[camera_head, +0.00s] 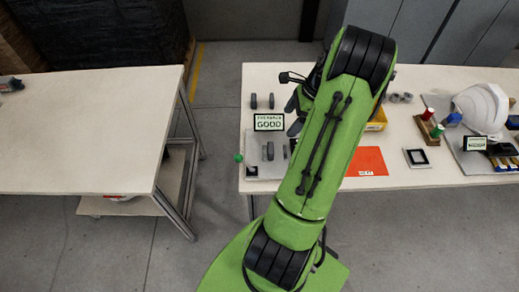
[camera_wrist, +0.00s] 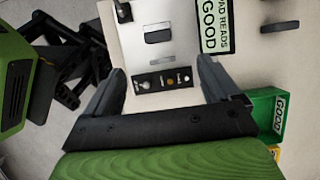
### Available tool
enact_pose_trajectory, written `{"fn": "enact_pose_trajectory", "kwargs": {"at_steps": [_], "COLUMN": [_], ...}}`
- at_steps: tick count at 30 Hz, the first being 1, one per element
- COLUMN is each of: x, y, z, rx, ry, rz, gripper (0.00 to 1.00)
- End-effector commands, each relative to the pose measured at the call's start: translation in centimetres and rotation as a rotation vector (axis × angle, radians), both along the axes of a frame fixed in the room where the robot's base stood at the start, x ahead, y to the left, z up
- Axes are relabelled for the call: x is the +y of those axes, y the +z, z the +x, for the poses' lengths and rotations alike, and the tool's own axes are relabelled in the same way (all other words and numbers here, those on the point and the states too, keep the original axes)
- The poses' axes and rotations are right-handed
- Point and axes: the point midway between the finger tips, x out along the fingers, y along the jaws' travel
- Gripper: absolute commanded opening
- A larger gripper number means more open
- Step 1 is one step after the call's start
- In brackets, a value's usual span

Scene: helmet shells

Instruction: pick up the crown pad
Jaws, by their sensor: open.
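My gripper (camera_wrist: 162,66) is open and empty in the wrist view, its two dark fingers pointing at the table. Beyond the fingertips, a dark grey pad (camera_wrist: 158,36) lies on a pale metal plate (camera_wrist: 140,57); another dark piece (camera_wrist: 124,10) is at the plate's top edge. A further dark pad (camera_wrist: 280,27) lies on the table right of the GOOD sign (camera_wrist: 214,22). I cannot tell which is the crown pad. In the head view, dark pads stand at the back (camera_head: 253,101) and on the plate (camera_head: 268,151). My arm hides part of this area.
A dark strip with round spots (camera_wrist: 162,80) lies between the fingers. A green bin (camera_wrist: 268,110) is at the right. In the head view, a red sheet (camera_head: 366,162), white helmet shell (camera_head: 482,108) and yellow bin (camera_head: 377,126) are farther right. The left table (camera_head: 90,130) is mostly bare.

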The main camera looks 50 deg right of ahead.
Motion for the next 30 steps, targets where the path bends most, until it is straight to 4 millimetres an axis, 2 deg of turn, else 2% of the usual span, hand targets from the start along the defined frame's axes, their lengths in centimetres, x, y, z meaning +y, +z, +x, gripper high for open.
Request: {"fn": "enact_pose_trajectory", "kwargs": {"at_steps": [3,9,14,21,29,30], "x": [1.0,2.2,2.6,3.8,3.9,3.9], "y": [-3.1,-7.4,-9.0,-13.0,-13.4,-13.4], "z": [0.9,2.2,2.7,3.7,3.9,3.9], "rx": [0.004,0.003,0.003,0.004,0.002,0.002], "ry": [0.004,0.006,0.006,0.007,0.006,0.006], "rz": [0.006,0.004,0.002,0.001,-0.001,-0.001], "gripper": [0.89,0.89,0.89,0.89,0.89,0.85]}}
